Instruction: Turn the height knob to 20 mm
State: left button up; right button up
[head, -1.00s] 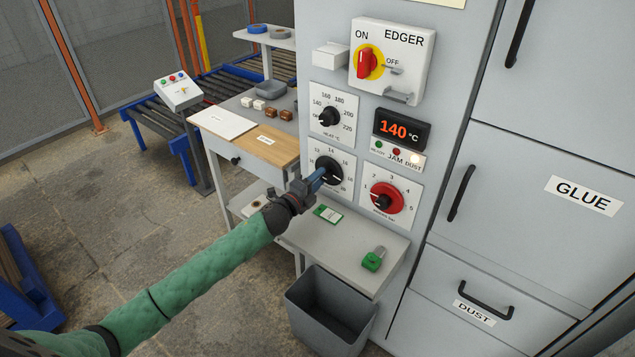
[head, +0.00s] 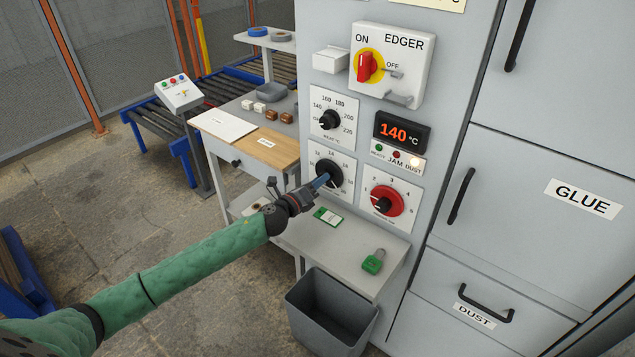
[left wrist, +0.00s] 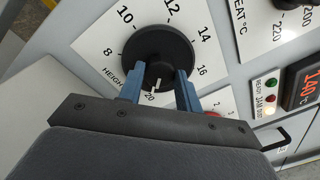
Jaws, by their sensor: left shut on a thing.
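The black height knob (head: 328,173) sits on a white dial plate on the grey machine front, below the heat dial. It also shows in the left wrist view (left wrist: 158,52), ringed by numbers from 8 to 20. My left gripper (head: 322,182) reaches it from the lower left. In the left wrist view its blue fingers (left wrist: 159,90) are shut on the knob, one on each side. A white pointer mark shows between the fingers, at or close to the 20. The 18 is hidden by a finger. My right gripper is not in view.
A red-and-black knob (head: 382,201) is close on the right and the heat knob (head: 329,120) is above. A shelf (head: 345,255) with a green padlock (head: 373,261) juts out below, over a grey bin (head: 331,310). A side table (head: 275,150) stands left.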

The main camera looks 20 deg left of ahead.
pick_arm(q)
jog(key=shift+f, duration=0.1)
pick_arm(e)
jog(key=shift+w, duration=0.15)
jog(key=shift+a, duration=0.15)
pick_arm(q)
jog(key=o, duration=1)
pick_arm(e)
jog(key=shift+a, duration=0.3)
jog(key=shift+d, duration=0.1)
pick_arm(q)
jog(key=b+v, duration=0.2)
jog(key=v, duration=0.5)
jog(key=shift+s+a+b, duration=0.2)
jog(key=shift+s+b, duration=0.15)
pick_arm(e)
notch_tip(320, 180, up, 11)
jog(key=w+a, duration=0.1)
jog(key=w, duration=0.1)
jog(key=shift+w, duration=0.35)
